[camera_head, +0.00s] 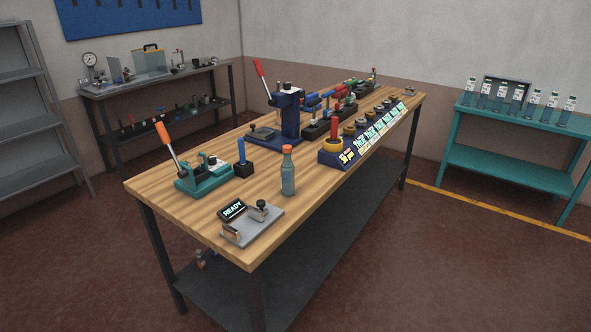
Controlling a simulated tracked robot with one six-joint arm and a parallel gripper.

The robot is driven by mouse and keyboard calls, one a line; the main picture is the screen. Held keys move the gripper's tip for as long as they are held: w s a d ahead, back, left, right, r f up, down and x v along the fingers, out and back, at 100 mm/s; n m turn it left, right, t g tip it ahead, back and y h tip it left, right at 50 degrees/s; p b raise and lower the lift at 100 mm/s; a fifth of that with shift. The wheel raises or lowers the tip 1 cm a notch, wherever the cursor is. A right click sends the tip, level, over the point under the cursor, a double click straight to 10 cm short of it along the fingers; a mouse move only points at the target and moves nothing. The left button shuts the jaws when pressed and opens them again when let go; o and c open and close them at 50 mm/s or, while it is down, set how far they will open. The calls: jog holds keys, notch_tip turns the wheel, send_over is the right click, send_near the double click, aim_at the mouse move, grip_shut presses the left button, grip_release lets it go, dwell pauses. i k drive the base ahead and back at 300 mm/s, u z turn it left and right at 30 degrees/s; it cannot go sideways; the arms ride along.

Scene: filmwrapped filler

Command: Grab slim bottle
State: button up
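A slim bottle (288,174) stands upright on the wooden workbench (165,200). It has a blue-grey body and an orange-red neck and cap. It is near the bench's right front edge, in the middle of the picture, with nothing touching it that I can see. My gripper is not in view.
A grey fixture with a READY display (250,223) sits at the near corner. A teal clamp (202,176) and a black block with a blue handle (243,160) stand left of the bottle. A blue press (284,118) and lit displays (346,155) stand behind. Reddish floor (450,270) is clear at right.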

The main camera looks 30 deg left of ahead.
aim_at(287, 168)
jog(key=i, duration=2.7)
jog(key=u, duration=2.55)
